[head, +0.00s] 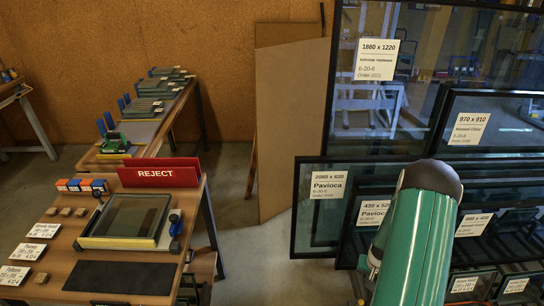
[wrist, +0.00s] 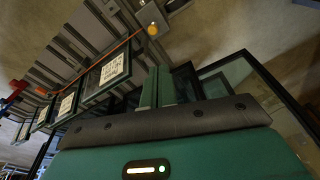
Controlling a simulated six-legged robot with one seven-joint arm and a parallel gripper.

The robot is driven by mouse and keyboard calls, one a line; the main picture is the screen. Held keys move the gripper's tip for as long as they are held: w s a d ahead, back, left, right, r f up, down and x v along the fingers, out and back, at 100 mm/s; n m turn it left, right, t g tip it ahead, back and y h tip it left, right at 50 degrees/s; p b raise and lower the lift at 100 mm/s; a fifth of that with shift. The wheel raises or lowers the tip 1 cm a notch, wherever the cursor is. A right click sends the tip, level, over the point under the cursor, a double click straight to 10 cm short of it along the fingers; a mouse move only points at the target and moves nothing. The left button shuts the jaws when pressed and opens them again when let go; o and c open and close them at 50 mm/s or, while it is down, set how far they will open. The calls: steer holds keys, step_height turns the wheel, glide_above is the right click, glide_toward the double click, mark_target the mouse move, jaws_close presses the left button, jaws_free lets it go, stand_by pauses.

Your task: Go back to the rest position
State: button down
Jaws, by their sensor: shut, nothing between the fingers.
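In the wrist view my gripper (wrist: 157,88) shows as two green fingers side by side, shut with nothing between them. Glass frames with white labels stand beyond it in that view, including a small labelled frame (wrist: 107,75) to the left of the fingers. In the head view my green arm rises at the lower right, in front of the leaning frames, and hides part of them. The fingertips cannot be made out in the head view.
Large dark-edged frames, including the Pavioca frame (head: 322,215), stand at the right. A wooden table (head: 55,238) with a red REJECT sign (head: 160,173) and a glass unit (head: 128,218) is at left. A second bench (head: 165,128) stands behind. Floor shows between table and frames.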

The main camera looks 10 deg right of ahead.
steer(key=w+a+r+n+t, duration=0.1)
steer(key=a+r, duration=0.4)
steer(key=r, duration=0.6)
steer(key=w+a+r+n, duration=0.1)
steer(key=w+a+r, duration=0.1)
steer(key=a+r, duration=0.65)
steer(key=w+a+r+n+t, duration=0.1)
steer(key=a+r, duration=0.1)
steer(key=r, duration=1.1)
steer(key=s+a+r+n+t, duration=0.2)
steer(key=s+a+r+n, duration=0.1)
steer(key=s+a+r, duration=1.2)
steer(key=shift+s+a+r+y, duration=0.35)
steer(key=shift+s+a, duration=0.2)
steer(key=shift+s, duration=0.4)
